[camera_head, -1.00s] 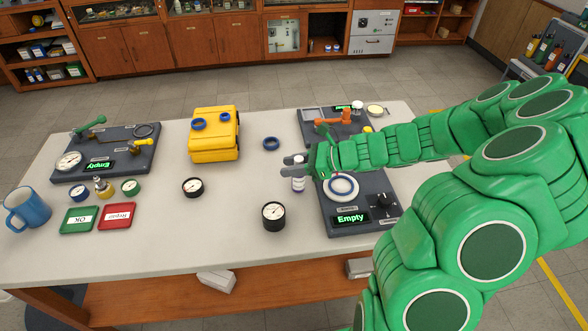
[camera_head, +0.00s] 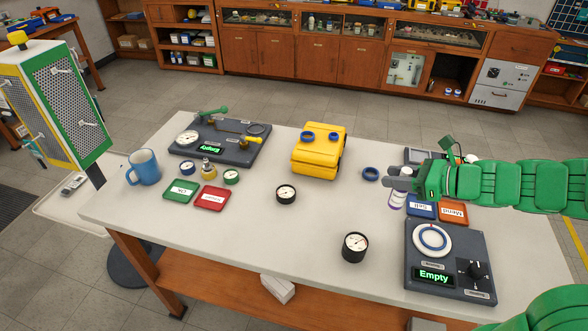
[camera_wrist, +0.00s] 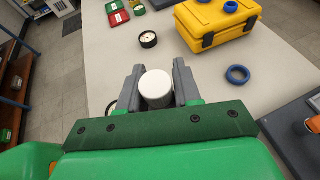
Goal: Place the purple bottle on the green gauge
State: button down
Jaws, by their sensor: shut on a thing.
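The purple bottle (camera_head: 397,201), white with a purple band, is upright in my gripper (camera_head: 392,181) at the right of the table. In the wrist view its white cap (camera_wrist: 156,84) shows between the two grey fingers of my gripper (camera_wrist: 158,88), which are shut on it. The bottle's body is mostly hidden below the cap there. The green gauge (camera_head: 231,176), a small round dial with a green rim, lies on the table to the far left of my gripper, beside the red tray (camera_head: 212,198). The bottle and the gauge are well apart.
A yellow case (camera_head: 318,156) stands between the bottle and the green gauge. A blue ring (camera_head: 370,174) and two black gauges, one mid-table (camera_head: 286,194) and one nearer the front (camera_head: 354,248), lie around. A brass fitting (camera_head: 208,170) stands close to the green gauge.

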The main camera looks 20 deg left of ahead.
jog(key=shift+a, duration=0.1)
jog(key=s+a+r+n+g, duration=0.1)
jog(key=s+a+r, duration=0.15)
jog(key=a, duration=1.75)
jog(key=s+a+r+n+g, duration=0.2)
jog(key=a+r, duration=0.2)
jog(key=a, duration=1.5)
jog(key=shift+w+a+f, duration=1.65)
jog(key=shift+w+f, duration=0.15)
jog(key=shift+f, duration=0.45)
jog(key=shift+w+a+f, duration=1.65)
jog(key=shift+w+f, duration=0.1)
jog(key=shift+f, duration=0.55)
jog(key=shift+w+a+f, duration=1.65)
jog(key=shift+w+f, duration=0.15)
jog(key=shift+f, duration=0.45)
